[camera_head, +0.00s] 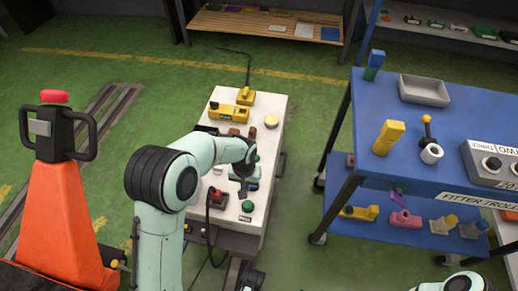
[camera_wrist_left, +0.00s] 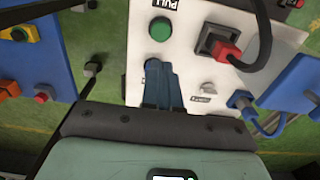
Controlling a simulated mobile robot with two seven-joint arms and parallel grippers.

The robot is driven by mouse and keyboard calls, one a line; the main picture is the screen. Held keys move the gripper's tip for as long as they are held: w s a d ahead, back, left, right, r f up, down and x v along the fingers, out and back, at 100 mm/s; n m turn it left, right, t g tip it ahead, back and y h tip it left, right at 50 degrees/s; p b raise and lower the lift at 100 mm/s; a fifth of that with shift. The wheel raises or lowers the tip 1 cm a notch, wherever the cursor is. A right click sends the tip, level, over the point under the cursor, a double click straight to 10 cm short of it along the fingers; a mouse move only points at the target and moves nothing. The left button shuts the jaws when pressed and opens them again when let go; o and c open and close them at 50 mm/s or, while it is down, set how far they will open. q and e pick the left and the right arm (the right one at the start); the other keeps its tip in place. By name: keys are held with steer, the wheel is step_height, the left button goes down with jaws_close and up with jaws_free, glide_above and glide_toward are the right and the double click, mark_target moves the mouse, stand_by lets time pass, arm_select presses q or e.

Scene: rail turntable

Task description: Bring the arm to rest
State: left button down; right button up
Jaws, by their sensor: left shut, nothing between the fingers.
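My left arm reaches in from the lower left of the head view over a white-topped cabinet (camera_head: 260,145). Its gripper (camera_head: 243,193) points down above the near part of the cabinet top. In the left wrist view the gripper (camera_wrist_left: 163,90) shows two dark blue fingers side by side, closed with nothing between them. They lie over the white panel (camera_wrist_left: 190,20), just below a green button (camera_wrist_left: 160,29). Whether the fingertips touch the panel I cannot tell. My right gripper is not in view.
A red plug (camera_wrist_left: 228,52) with a black cable and a blue plug (camera_wrist_left: 241,100) lie right of the fingers. A blue trolley (camera_head: 455,120) stands right of the cabinet. An orange truck (camera_head: 55,215) stands left. Green floor (camera_head: 130,62) is open behind.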

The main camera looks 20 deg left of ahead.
arm_select(q)
steer(key=s+d+f+n+t+h, duration=0.1)
steer(key=s+d+f, duration=0.3)
steer(key=s+f, duration=0.6)
steer(key=s+d+f+n+h, duration=0.15)
steer(key=s+d+f, duration=0.25)
steer(key=s+f, duration=0.7)
steer(key=s+d+r+g+p, duration=0.1)
steer(key=s+r+p, duration=0.1)
steer(key=r+p, duration=0.6)
steer(key=s+d+r+m+g+h+p, duration=0.1)
steer(key=s+d+r+p, duration=0.1)
steer(key=r+p, duration=0.7)
steer(key=shift+s+r, duration=0.4)
steer(key=shift+r, duration=0.05)
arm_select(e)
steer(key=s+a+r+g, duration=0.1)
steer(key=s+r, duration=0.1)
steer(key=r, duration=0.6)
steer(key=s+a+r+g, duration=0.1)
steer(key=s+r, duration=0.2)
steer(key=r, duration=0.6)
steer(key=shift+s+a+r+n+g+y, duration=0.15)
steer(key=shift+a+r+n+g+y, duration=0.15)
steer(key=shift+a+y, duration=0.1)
arm_select(q)
steer(key=shift+s+f, duration=0.1)
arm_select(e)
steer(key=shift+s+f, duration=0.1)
